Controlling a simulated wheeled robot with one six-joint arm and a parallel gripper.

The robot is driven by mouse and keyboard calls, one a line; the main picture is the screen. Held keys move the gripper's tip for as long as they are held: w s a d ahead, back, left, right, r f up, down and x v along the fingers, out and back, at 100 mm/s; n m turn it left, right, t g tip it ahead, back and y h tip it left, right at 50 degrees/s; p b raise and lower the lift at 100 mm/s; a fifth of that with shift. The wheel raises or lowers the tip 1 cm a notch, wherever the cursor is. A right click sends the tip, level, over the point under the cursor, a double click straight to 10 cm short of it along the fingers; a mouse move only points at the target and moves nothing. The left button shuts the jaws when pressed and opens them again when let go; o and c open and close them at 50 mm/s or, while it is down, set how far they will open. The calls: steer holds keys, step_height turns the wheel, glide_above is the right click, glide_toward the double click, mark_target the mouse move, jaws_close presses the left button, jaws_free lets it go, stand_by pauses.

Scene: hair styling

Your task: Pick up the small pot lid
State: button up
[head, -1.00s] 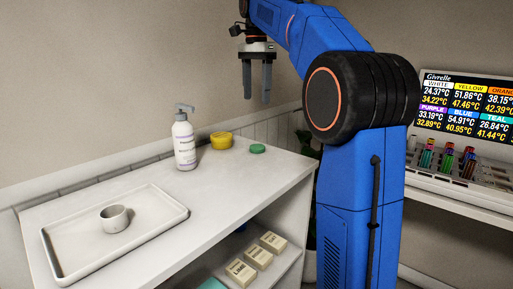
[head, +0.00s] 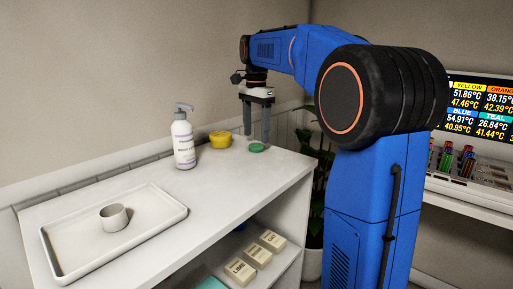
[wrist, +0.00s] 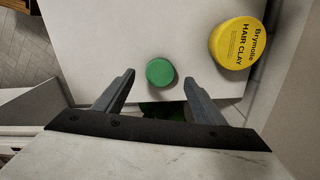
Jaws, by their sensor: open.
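The small pot lid (head: 257,147) is a flat green disc lying on the white counter near its far right corner. In the wrist view the green lid (wrist: 160,72) lies just beyond the fingertips, roughly midway between them. My gripper (head: 257,138) points down with its fingers apart, just above or at the lid; the exact height is hard to tell. In the wrist view my gripper (wrist: 157,80) is open and holds nothing.
A yellow hair clay pot (head: 220,139) stands just left of the lid, close to one finger. A white pump bottle (head: 183,142) stands further left. A white tray (head: 75,255) holds a small cup (head: 114,217). The counter's right edge is near the lid.

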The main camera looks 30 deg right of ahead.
mark_target(256, 145)
steer(key=shift+d+f, duration=0.1)
steer(key=shift+f, duration=1.75)
steer(key=c, duration=1.1)
